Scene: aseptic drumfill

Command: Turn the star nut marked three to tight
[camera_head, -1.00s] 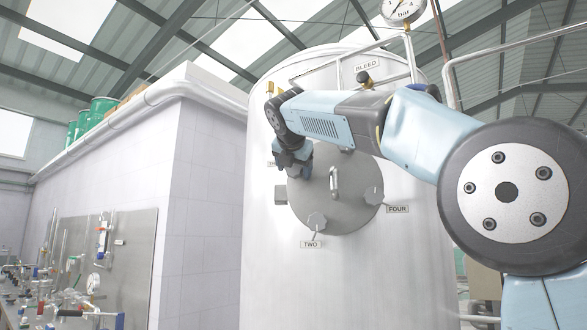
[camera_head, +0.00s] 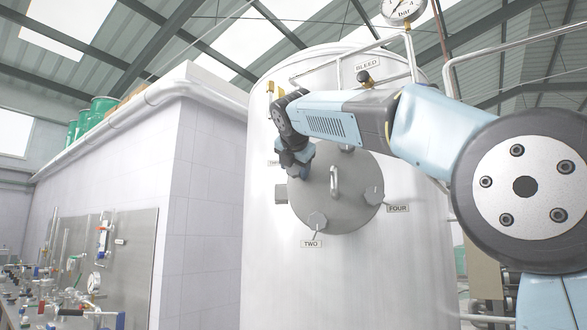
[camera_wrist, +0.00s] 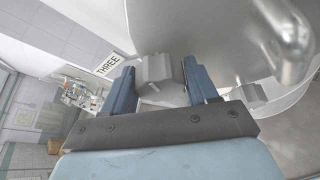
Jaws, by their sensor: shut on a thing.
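The grey star nut marked three (camera_wrist: 156,72) sits between my fingers in the wrist view, by a plate reading THREE (camera_wrist: 107,64). My gripper (camera_wrist: 160,68) is shut on this nut, one blue finger on each side. In the head view my gripper (camera_head: 298,168) is at the upper left edge of the round hatch lid (camera_head: 345,205) and hides the nut.
Star nut two (camera_head: 317,221) is at the lid's bottom and star nut four (camera_head: 374,196) at its right. A bleed valve (camera_head: 364,77) and pipes are above. A cluttered bench (camera_head: 60,300) stands far left.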

